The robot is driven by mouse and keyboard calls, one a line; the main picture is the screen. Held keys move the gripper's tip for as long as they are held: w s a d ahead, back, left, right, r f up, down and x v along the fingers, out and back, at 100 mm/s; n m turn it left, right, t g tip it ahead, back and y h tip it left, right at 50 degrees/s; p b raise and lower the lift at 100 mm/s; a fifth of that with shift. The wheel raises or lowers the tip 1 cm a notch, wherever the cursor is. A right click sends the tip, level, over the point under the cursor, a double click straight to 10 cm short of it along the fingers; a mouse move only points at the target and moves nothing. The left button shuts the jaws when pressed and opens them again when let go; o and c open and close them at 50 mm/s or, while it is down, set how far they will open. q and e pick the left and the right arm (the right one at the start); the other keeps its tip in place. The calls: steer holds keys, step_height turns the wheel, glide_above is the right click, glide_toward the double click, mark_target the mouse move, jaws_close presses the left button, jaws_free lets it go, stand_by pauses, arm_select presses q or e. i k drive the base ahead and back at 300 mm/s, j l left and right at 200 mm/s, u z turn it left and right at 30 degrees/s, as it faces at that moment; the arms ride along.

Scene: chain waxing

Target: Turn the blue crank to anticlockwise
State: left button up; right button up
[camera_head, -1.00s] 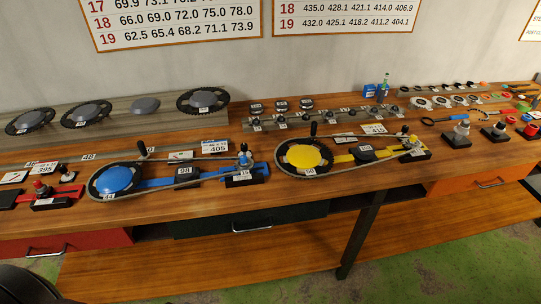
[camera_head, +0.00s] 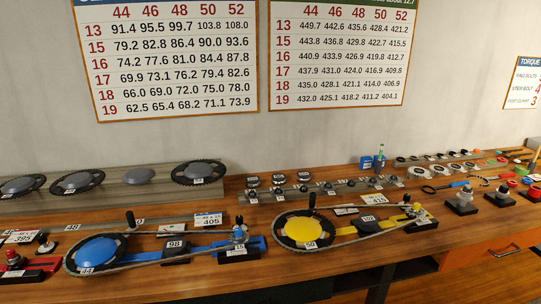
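The blue crank assembly (camera_head: 96,250) lies on the wooden bench at the lower left. It has a blue disc in a black toothed ring marked 44, with a chain running right along a blue bar to a small rear sprocket unit (camera_head: 239,240). Its black upright crank handle (camera_head: 130,219) stands at the upper right of the disc. A black block marked 98 (camera_head: 175,246) sits midway on the bar. Neither of my grippers is in view.
A similar yellow crank assembly (camera_head: 304,230) lies to the right. Spare chainrings (camera_head: 198,172) stand on a grey rack behind. Small sprockets (camera_head: 303,187) line another rack. Red parts (camera_head: 14,262) sit at the far left. Number charts hang on the wall.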

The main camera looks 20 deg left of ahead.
mark_target(97, 252)
steer(key=i+u, duration=0.1)
steer(key=u, duration=1.95)
